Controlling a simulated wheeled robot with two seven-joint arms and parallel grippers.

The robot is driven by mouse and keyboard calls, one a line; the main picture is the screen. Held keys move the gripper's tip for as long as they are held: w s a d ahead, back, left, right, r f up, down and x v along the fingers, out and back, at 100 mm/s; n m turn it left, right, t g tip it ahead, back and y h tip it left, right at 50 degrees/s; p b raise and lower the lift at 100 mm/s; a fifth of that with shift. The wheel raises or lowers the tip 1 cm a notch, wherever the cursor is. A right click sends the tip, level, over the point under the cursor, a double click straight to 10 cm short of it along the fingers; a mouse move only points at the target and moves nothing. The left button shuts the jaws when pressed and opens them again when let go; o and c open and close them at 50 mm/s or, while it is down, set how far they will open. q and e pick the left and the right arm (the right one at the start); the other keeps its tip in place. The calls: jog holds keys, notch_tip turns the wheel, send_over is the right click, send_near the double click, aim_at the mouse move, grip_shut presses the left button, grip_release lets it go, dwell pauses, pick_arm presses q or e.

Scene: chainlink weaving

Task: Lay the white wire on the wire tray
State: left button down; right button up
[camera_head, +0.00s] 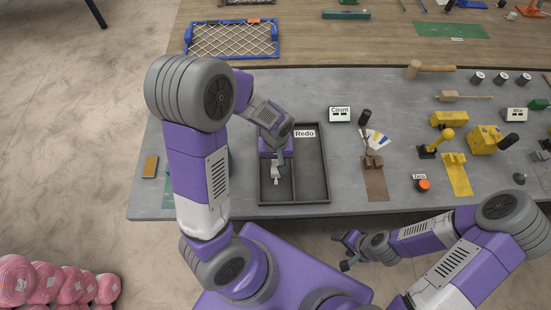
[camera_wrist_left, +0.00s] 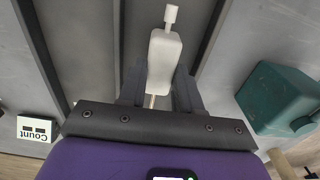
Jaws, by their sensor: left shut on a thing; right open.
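My left gripper (camera_head: 276,178) is over the left compartment of a black two-part tray (camera_head: 325,165) marked "Redo". It is shut on a pale white piece (camera_wrist_left: 164,55), a block with a narrow neck and a small knob at its far end. A short copper-coloured bit shows between the fingers (camera_wrist_left: 158,95). I cannot tell whether this piece is the white wire or whether it touches the tray floor. My right gripper (camera_head: 346,250) is open and empty, in front of the table edge.
The grey table (camera_head: 350,92) holds a "Count" sign (camera_head: 340,114), a brown mat (camera_head: 375,187), a yellow mat (camera_head: 457,178), a red button (camera_head: 424,184) and a mallet (camera_head: 428,68). A teal block (camera_wrist_left: 275,98) stands beside the tray. A blue-framed mesh (camera_head: 232,40) lies behind.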

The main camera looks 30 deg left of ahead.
pick_arm(q)
jog(key=shift+f, duration=0.15)
dwell(0.6)
jog(key=c, duration=0.7)
grip_release()
jog(key=shift+r+p, duration=0.75)
jog(key=shift+r, duration=3.05)
